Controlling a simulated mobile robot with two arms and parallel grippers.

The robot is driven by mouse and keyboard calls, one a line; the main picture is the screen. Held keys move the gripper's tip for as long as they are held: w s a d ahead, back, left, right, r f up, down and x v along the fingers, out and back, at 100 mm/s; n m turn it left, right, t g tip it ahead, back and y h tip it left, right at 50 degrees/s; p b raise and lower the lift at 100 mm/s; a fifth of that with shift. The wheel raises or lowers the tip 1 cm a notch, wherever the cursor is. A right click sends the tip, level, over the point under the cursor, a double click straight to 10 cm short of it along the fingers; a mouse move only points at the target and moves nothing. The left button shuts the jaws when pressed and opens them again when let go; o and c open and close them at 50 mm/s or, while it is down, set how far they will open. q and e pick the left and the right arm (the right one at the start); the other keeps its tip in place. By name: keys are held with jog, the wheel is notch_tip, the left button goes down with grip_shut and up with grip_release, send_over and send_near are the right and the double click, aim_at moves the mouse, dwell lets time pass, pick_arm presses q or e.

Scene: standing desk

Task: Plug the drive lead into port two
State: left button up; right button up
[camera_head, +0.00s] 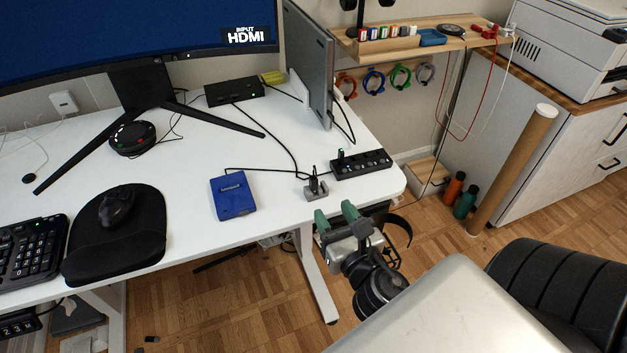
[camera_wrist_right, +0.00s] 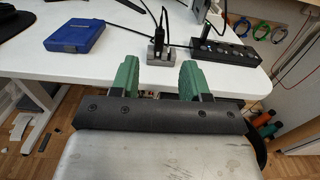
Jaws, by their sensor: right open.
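The blue drive (camera_head: 233,195) lies on the white desk near its front edge; it also shows in the right wrist view (camera_wrist_right: 75,38). A black lead plug (camera_head: 314,180) stands upright in a small grey holder (camera_head: 317,191) to the drive's right. A black port strip (camera_head: 361,165) lies right of the holder, with a green-lit stick (camera_head: 341,154) standing at its left end. Port numbers are too small to read. My right gripper (camera_head: 335,214) is open and empty, just off the desk's front edge. In the right wrist view, the plug (camera_wrist_right: 158,37) appears beyond and between its green fingers (camera_wrist_right: 160,66). My left gripper is not in view.
A black box (camera_head: 234,90) sits at the back, with cables running across the desk. A mouse pad (camera_head: 130,250) and keyboard (camera_head: 30,250) are at the left. A black chair (camera_head: 560,290) stands at the lower right.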

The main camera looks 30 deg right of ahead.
aim_at(315, 182)
jog(key=x, duration=0.8)
jog(key=shift+w, duration=0.15)
grip_shut()
